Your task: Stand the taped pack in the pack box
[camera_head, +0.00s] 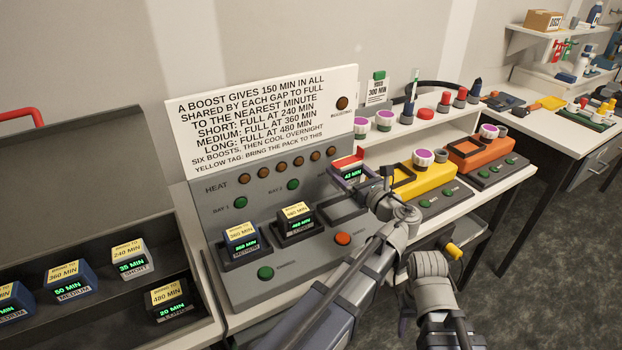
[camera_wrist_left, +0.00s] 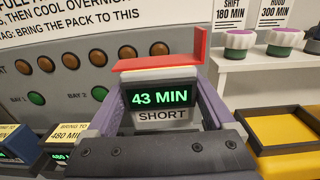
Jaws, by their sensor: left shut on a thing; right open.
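A dark pack with a SHORT label and a green 43 MIN display (camera_head: 352,174) is held in my left gripper (camera_head: 365,183). In the left wrist view the pack (camera_wrist_left: 158,98) sits between the two fingers, upright, with a red angled strip (camera_wrist_left: 160,63) along its top. It is above the charger panel, near an empty bay (camera_head: 343,211). The open dark box (camera_head: 200,320) at the left holds several packs with yellow tags, with some room between them. My right gripper (camera_head: 405,315) is low near the bench front, open; its fingertips show poorly.
The grey charger (camera_head: 225,285) has two occupied bays, one MEDIUM pack (camera_head: 240,238) and one with a 480 tag (camera_head: 297,218). A yellow unit (camera_head: 425,187) and an orange unit (camera_head: 478,155) stand to the right. The box's raised lid (camera_head: 90,180) stands behind it.

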